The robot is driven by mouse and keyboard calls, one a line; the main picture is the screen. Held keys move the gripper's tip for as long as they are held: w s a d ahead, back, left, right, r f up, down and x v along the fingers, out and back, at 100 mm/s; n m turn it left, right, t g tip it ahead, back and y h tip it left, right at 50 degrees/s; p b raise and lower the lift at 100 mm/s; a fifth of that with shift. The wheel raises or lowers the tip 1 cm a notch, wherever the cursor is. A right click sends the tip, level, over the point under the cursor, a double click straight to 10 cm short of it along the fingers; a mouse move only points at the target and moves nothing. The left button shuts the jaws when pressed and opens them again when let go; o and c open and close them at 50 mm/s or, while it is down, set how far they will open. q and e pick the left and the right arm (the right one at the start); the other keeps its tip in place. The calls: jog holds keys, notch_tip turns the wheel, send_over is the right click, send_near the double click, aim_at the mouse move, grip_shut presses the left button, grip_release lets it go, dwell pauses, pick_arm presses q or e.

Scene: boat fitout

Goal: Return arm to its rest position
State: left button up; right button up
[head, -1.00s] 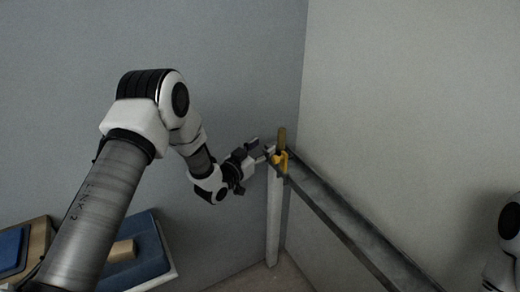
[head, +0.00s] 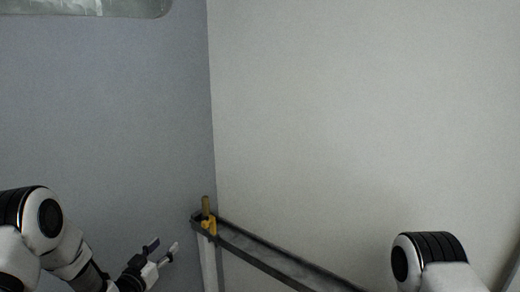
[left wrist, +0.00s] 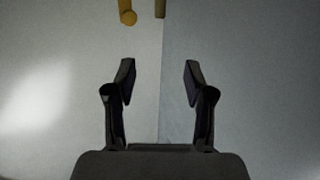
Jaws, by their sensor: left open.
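My left gripper (head: 162,257) is at the lower left of the head view, left of the metal rail and apart from it. Its two fingers stand apart with nothing between them. The left wrist view also shows the open, empty fingers (left wrist: 158,82). My right arm shows at the lower right of the head view, but its gripper is out of the picture.
A grey metal rail (head: 270,262) on a pale post (head: 208,265) runs from the corner toward the lower right. A yellow clamp-like piece (head: 209,225) sits at its far end. The blue-grey wall and pale wall behind are bare near the arms.

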pick_arm(q)
jog(key=s+d+f+n+g+y+p, duration=0.1)
jog(key=s+d+f+g+p, duration=0.3)
jog(key=s+f, duration=0.6)
jog(key=s+f+n+g+y+p, duration=0.1)
jog(key=s+f+g, duration=0.4)
jog(key=s+f, duration=0.5)
jog(key=s+a+n+g+y, duration=0.1)
jog(key=s+g, duration=0.7)
jog(key=s, duration=1.6)
jog(key=shift+s+a+f+n+y+p, duration=0.35)
jog(key=shift+a+y, duration=0.35)
jog(key=shift+y, duration=0.3)
pick_arm(e)
notch_tip(320, 180, up, 6)
jog(key=shift+s+f, duration=0.1)
jog(key=shift+f, duration=0.1)
pick_arm(q)
jog(key=shift+r, duration=0.1)
pick_arm(e)
jog(key=shift+s, duration=0.15)
